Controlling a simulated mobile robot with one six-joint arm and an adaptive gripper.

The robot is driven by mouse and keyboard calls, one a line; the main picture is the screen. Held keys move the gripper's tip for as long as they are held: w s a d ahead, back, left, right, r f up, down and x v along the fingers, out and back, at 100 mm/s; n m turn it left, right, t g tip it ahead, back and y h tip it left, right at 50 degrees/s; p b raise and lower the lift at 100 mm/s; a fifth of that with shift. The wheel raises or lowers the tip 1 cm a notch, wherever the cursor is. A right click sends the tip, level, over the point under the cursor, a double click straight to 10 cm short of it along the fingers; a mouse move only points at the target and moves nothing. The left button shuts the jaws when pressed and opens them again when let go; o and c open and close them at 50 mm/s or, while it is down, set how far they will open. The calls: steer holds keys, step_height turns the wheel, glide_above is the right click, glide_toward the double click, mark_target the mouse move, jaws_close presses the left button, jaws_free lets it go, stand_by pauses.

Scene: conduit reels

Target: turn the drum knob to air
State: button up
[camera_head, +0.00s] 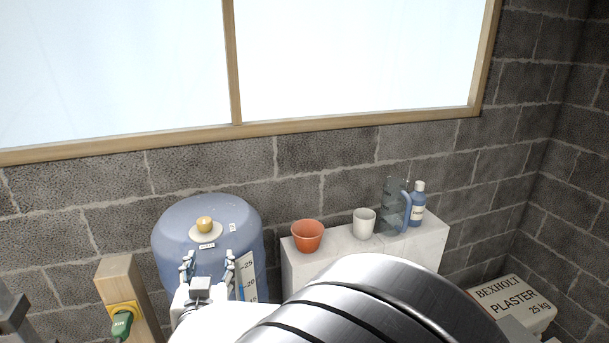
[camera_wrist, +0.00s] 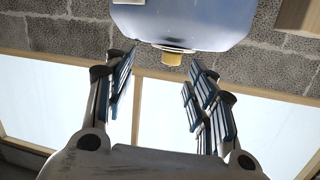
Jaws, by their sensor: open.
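The drum (camera_head: 176,236) is a blue-grey barrel standing against the block wall in the head view. My gripper (camera_head: 209,262) is open and empty in front of the drum, below the knob in the picture.
A white block ledge (camera_head: 350,262) right of the drum carries an orange pot (camera_head: 307,236), a white cup (camera_head: 363,223), a clear jug (camera_head: 394,207) and a blue bottle (camera_head: 418,207). A wooden post (camera_head: 121,277) with a green-handled plug (camera_head: 122,325) stands left. A plaster bag (camera_head: 513,304) lies right.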

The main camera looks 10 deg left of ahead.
mark_target(202, 226)
steer(key=s+a+r+t+p, duration=0.1)
steer(key=s+a+t+p, duration=0.1)
steer(key=s+a, duration=0.15)
steer(key=shift+h, duration=0.4)
steer(key=p+x, duration=0.1)
steer(key=x, duration=0.4)
steer(key=p+x, duration=0.1)
steer(key=x, duration=0.5)
steer(key=p+x, duration=0.2)
steer(key=x, duration=0.4)
steer(key=shift+w+d+r, duration=0.1)
steer(key=shift+d, duration=0.15)
steer(key=c, duration=1.1)
